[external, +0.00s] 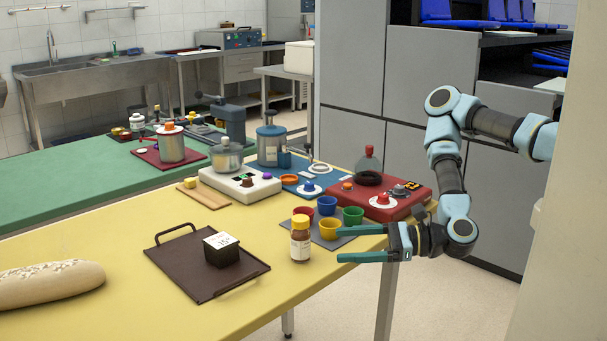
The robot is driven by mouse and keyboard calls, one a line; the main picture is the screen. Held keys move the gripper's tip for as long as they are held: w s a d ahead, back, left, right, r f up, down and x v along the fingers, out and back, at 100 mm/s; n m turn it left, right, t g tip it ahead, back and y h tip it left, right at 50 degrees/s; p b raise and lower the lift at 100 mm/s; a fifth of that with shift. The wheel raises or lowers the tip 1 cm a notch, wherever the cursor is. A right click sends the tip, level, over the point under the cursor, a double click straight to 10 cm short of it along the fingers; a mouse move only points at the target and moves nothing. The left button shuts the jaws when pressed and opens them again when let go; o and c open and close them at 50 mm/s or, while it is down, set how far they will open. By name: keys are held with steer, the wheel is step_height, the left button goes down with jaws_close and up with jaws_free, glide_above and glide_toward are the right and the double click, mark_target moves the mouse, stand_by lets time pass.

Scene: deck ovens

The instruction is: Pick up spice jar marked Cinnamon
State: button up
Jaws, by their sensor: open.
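A small spice jar (300,246) with a yellow lid, brown contents and a pale label stands upright on the yellow table (130,290), near its front right edge. Its label is too small to read, so I cannot tell whether it says Cinnamon. My gripper (345,245) is open and empty, with its two teal fingers pointing left toward the jar. In the picture, the fingertips end a little right of the jar, apart from it. Nothing hides the jar.
A dark tray (187,266) with a black-and-white block (222,249) lies left of the jar. Coloured cups, including a yellow one (329,228), stand close behind the fingers. A red device (382,207) is behind them. A loaf (45,284) lies far left.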

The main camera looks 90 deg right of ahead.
mark_target(308, 227)
steer(key=d+m+b, duration=0.1)
steer(key=d+m+h+b, duration=0.1)
steer(key=w+d+r+m+h, duration=0.1)
steer(key=shift+m+b, duration=0.4)
steer(key=w+b, duration=0.1)
steer(key=b, duration=0.2)
steer(key=shift+w+d+r+t, duration=0.1)
steer(key=shift+w+t, duration=0.15)
steer(key=shift+t, duration=0.05)
steer(key=shift+w+d+r+b, duration=0.15)
steer(key=shift+w+b, duration=0.4)
steer(key=shift+w, duration=0.55)
steer(key=shift+w+d+r, duration=0.15)
steer(key=shift+w, duration=0.35)
steer(key=w+p, duration=0.2)
steer(key=w, duration=0.1)
steer(key=shift+w+d, duration=0.2)
steer(key=shift+d, duration=0.2)
steer(key=shift+w+d, duration=0.1)
steer(key=shift+w, duration=0.5)
